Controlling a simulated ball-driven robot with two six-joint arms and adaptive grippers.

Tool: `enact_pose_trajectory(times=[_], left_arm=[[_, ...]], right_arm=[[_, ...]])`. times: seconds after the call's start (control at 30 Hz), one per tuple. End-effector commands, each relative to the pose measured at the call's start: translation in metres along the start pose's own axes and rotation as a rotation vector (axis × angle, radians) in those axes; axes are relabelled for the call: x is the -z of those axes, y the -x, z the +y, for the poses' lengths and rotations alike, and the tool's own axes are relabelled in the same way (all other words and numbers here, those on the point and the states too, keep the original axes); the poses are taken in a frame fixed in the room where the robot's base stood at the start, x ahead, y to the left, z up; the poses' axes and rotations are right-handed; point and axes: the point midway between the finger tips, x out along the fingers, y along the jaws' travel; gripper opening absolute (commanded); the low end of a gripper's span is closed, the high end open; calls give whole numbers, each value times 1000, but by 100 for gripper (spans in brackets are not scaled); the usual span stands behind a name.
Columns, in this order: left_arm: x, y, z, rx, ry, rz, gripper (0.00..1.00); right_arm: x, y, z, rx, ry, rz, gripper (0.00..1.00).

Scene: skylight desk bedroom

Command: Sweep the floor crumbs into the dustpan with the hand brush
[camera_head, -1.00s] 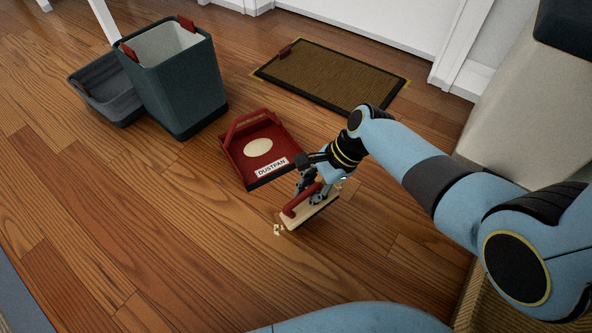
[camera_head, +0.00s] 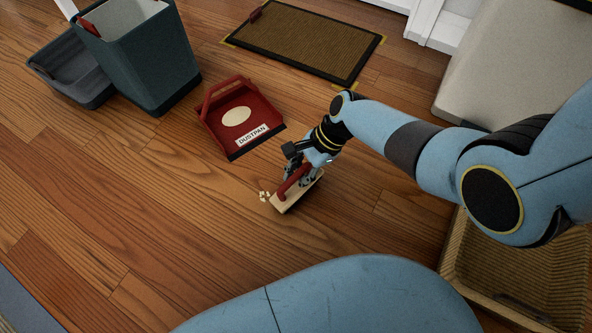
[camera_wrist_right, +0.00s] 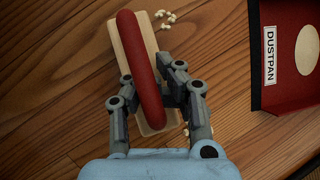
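The hand brush, a pale wooden block with a red handle (camera_head: 292,182), is at the floor in my right gripper (camera_head: 299,172). In the right wrist view the fingers (camera_wrist_right: 150,88) are around the red handle (camera_wrist_right: 140,62) and look closed on it. Pale crumbs (camera_head: 264,196) lie at the brush's left end; crumbs also show in the wrist view (camera_wrist_right: 166,16), with a few near the brush's other end. The red dustpan (camera_head: 214,118), labelled DUSTPAN, lies on the floor beyond the brush, apart from it. My left gripper is out of view.
A dark teal bin (camera_head: 148,62) and a grey tub (camera_head: 72,80) stand at the upper left. A brown doormat (camera_head: 305,42) lies at the back. A woven basket (camera_head: 452,262) is at the lower right. Wooden floor left of the crumbs is clear.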

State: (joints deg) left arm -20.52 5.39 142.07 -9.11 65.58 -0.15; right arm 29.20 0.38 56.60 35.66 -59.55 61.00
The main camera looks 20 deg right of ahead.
Motion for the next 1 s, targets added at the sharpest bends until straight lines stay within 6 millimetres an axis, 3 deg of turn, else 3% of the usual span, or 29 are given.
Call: enact_pose_trajectory(times=[1.0], left_arm=[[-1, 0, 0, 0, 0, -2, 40]], right_arm=[[7, -14, 1, 0, 0, -2, 0]])
